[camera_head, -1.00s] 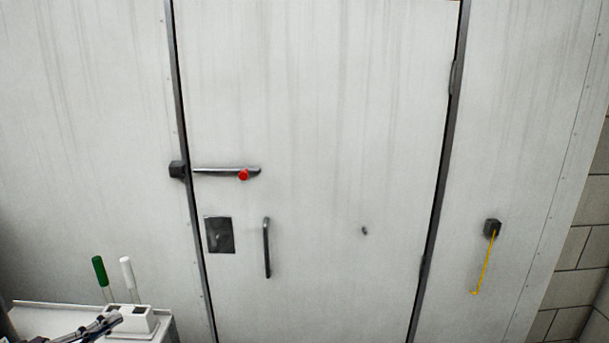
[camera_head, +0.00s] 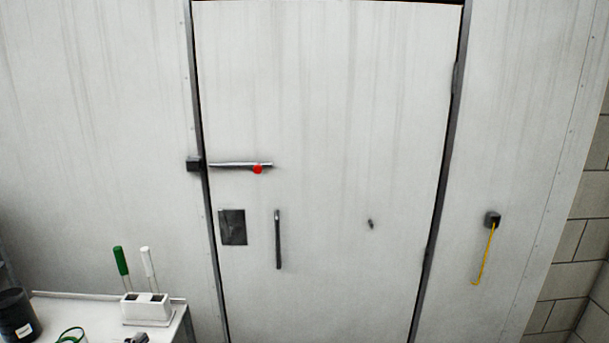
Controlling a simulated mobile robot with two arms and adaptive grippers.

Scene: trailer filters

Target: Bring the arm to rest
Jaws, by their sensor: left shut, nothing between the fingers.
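My left gripper (camera_head: 137,338) shows only as a small grey and black tip at the bottom edge, in front of the white holder. It is shut, with nothing seen in it. The rest of my left arm is out of the picture. My right gripper is not in view.
A white side table (camera_head: 100,315) at lower left bears a white holder (camera_head: 146,310) with a green-handled (camera_head: 121,261) and a white-handled tool (camera_head: 148,262), a black jar (camera_head: 15,318) and a green-rimmed item (camera_head: 72,335). A closed white door (camera_head: 330,110) with a red-knobbed latch (camera_head: 240,165) fills the middle.

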